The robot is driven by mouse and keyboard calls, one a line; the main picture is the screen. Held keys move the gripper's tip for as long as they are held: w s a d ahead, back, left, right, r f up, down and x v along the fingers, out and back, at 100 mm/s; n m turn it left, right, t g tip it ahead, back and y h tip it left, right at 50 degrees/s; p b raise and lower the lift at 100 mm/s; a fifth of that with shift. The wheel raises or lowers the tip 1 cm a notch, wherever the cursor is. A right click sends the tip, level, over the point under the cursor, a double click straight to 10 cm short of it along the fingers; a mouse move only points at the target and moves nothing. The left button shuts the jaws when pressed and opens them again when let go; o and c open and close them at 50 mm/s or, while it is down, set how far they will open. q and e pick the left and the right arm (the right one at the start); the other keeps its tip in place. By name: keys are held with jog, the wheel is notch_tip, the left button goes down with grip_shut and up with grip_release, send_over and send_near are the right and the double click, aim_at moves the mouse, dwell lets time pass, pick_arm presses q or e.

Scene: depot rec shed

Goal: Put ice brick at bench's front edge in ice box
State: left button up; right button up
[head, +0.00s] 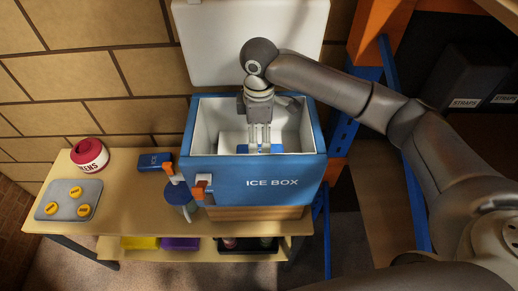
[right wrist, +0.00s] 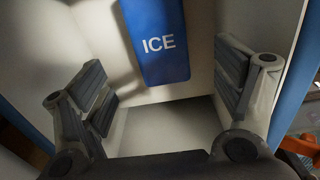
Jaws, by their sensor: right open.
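The blue ice box (head: 258,183) stands at the right end of the bench (head: 130,190), its white lid (head: 250,40) raised. My right gripper (head: 259,146) reaches down into it, fingers open. A blue ice brick lies inside the box, and the right wrist view shows it marked ICE (right wrist: 155,42) against the white interior. It lies ahead of my open fingers (right wrist: 165,88), with no finger closed on it. Another blue ice brick (head: 154,161) lies on the bench left of the box. My left gripper is out of view.
A red tin (head: 90,154) and a grey tray (head: 60,212) with yellow discs stand at the bench's left. Yellow and purple items lie on the lower shelf. An orange and blue rack (head: 375,40) rises at right.

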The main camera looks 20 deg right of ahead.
notch_tip(320, 180, up, 5)
jog(key=shift+f+b, duration=0.1)
jog(key=shift+b, duration=0.35)
